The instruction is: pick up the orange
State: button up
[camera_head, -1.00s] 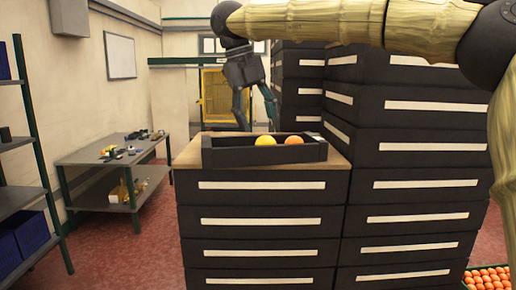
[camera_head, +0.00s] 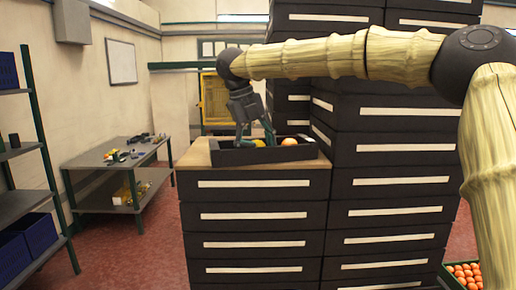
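The orange (camera_head: 289,142) lies in a dark open tray (camera_head: 262,156) on top of a black drawer cabinet. A yellow fruit (camera_head: 245,146) lies left of it in the same tray, partly hidden behind the tray wall and my gripper. My gripper (camera_head: 256,137) points down over the tray. Its fingers are spread apart, one near the tray's left part and one just left of the orange, around the yellow fruit's place in the picture. Whether the fingers touch any fruit cannot be told.
Tall black drawer stacks (camera_head: 390,150) stand right of and behind the tray. A green crate of several oranges (camera_head: 466,275) is on the floor at the lower right. A grey workbench (camera_head: 105,165) and a shelf with blue bins (camera_head: 38,232) stand at the left.

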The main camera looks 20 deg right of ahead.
jog(key=shift+c, duration=0.8)
jog(key=shift+w+a+f, duration=0.25)
jog(key=shift+w+f, duration=0.05)
jog(key=shift+w, duration=0.25)
jog(key=c, duration=0.6)
jog(key=shift+s+r, duration=0.15)
jog(key=shift+c, duration=0.2)
